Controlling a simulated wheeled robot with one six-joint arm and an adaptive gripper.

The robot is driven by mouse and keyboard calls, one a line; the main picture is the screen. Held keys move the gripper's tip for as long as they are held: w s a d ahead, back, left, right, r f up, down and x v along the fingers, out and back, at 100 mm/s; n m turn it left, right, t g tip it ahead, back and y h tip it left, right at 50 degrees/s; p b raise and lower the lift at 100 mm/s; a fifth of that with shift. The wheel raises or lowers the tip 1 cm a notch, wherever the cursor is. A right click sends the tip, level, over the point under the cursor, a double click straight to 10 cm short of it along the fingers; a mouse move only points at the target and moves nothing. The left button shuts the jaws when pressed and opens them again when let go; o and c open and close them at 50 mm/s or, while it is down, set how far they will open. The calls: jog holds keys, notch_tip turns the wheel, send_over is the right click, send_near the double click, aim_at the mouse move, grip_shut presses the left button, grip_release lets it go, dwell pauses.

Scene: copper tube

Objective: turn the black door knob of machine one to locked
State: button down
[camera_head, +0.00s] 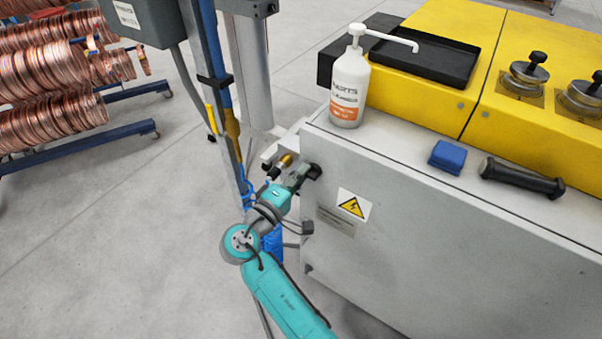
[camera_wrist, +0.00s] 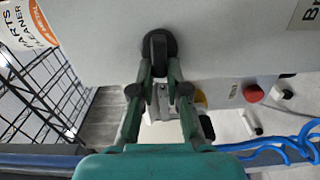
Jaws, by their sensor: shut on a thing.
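The black door knob (camera_wrist: 158,42) is on the grey door of the machine cabinet (camera_head: 400,235). It has a round base and a bar-shaped handle that points toward my gripper in the wrist view. In the head view the knob (camera_head: 315,171) sits near the cabinet's upper left corner, partly covered by my gripper (camera_head: 303,174). My gripper (camera_wrist: 159,73) is shut on the handle, one finger on each side of it. The handle's end between the fingers is partly hidden. I see no lock markings around the knob.
A yellow warning label (camera_head: 353,206) is right of the knob. A white pump bottle (camera_head: 349,90), a blue block (camera_head: 447,156) and a black cylindrical handle (camera_head: 521,177) are on the cabinet top. A post with blue hoses (camera_head: 217,60) stands close left of my arm.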

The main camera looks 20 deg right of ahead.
jog(key=shift+n, duration=0.4)
jog(key=c, duration=1.2)
grip_release()
jog(key=shift+w+d, duration=0.1)
jog(key=shift+o, duration=0.2)
jog(key=v, duration=1.2)
jog(key=shift+f, duration=0.1)
